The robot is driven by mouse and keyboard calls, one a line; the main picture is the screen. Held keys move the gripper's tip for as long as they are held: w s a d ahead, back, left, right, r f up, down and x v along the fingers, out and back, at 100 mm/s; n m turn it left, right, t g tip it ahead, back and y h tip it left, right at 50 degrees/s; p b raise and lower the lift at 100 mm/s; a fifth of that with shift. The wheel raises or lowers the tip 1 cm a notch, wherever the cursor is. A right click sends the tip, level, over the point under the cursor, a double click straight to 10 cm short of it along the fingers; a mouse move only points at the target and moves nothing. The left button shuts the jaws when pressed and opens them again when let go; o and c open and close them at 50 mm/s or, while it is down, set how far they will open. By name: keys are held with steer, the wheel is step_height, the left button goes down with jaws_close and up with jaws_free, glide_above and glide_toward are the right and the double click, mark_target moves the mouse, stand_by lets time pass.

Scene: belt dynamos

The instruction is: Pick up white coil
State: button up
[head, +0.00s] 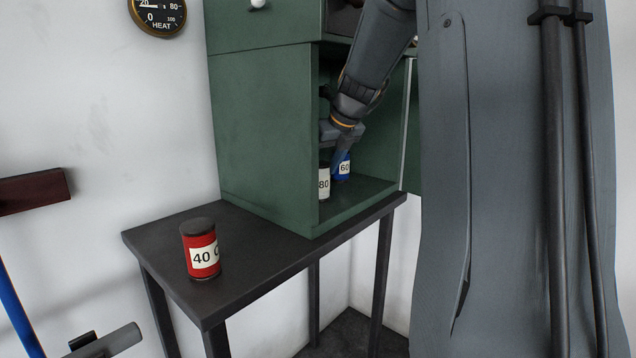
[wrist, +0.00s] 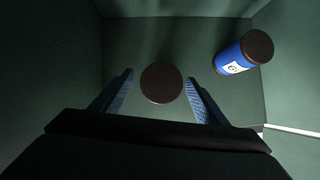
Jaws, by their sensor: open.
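The white coil (head: 324,183), labelled 80, stands upright on the floor of the green cabinet, partly hidden by the cabinet's front edge. In the wrist view only a dark round top (wrist: 162,83) shows between the fingers, which fits this coil seen from above; its side is hidden. My gripper (head: 336,150) reaches into the cabinet from above. Its open fingers lie on either side of the round top, with a gap visible on both sides in the wrist view.
A blue coil (head: 342,167), labelled 60, stands close to the right; it also shows in the wrist view (wrist: 236,58). The green cabinet (head: 265,140) encloses both. A red coil (head: 201,251), labelled 40, stands on the dark table (head: 245,277) outside.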

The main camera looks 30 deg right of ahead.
steer(key=x, duration=0.4)
steer(key=shift+w+f, duration=0.1)
steer(key=shift+w, duration=0.1)
steer(key=c, duration=1.5)
steer(key=shift+o, duration=0.2)
